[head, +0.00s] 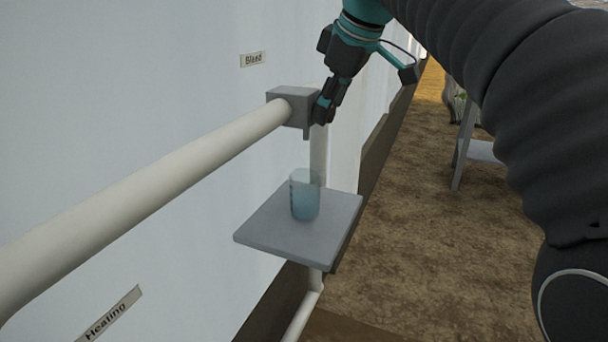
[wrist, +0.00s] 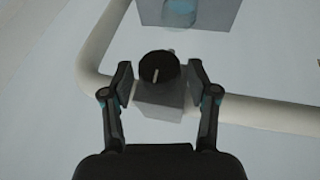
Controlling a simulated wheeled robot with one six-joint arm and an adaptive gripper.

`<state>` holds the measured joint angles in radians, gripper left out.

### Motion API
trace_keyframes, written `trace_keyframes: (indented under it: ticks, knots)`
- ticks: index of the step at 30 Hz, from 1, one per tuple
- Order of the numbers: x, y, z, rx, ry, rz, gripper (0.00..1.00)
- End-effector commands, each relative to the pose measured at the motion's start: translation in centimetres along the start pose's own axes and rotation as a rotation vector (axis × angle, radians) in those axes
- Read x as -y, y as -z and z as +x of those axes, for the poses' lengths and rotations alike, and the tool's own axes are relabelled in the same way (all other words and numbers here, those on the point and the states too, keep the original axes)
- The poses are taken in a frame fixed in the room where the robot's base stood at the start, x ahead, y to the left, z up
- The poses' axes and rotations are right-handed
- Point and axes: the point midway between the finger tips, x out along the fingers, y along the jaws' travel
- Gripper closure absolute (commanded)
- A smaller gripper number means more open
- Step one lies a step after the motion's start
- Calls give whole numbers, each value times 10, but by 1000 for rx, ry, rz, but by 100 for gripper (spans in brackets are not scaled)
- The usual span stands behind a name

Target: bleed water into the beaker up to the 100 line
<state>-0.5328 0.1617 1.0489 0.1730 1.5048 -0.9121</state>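A black round knob with a pale pointer line (wrist: 155,68) sits on a grey valve block (head: 290,105), which also shows in the wrist view (wrist: 160,105). My gripper (head: 324,108) is at the block. In the wrist view its two fingers (wrist: 159,78) stand open on either side of the knob, with a visible gap on both sides. A clear beaker (head: 305,196) stands upright on a grey shelf (head: 272,237) below the block. Bluish water fills its lower part; its marks are too small to read. The beaker shows partly at the top of the wrist view (wrist: 178,14).
A white pipe (head: 150,175) runs along the wall into the block, and another goes down behind the shelf. A "Bleed" label (head: 253,59) and a "Heating" label (head: 108,314) are on the wall. Bare brown ground (head: 430,240) lies to the right.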

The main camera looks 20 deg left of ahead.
Motion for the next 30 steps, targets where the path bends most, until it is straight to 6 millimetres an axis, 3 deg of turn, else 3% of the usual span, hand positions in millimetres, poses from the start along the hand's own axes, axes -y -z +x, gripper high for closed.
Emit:
trace_keyframes:
  ticks: [9,14,30]
  knots:
    - [0,-1,2,6,4,1,26]
    - [0,-1,-7,5,3,1,26]
    - [-1,0,-89,4,2,0,26]
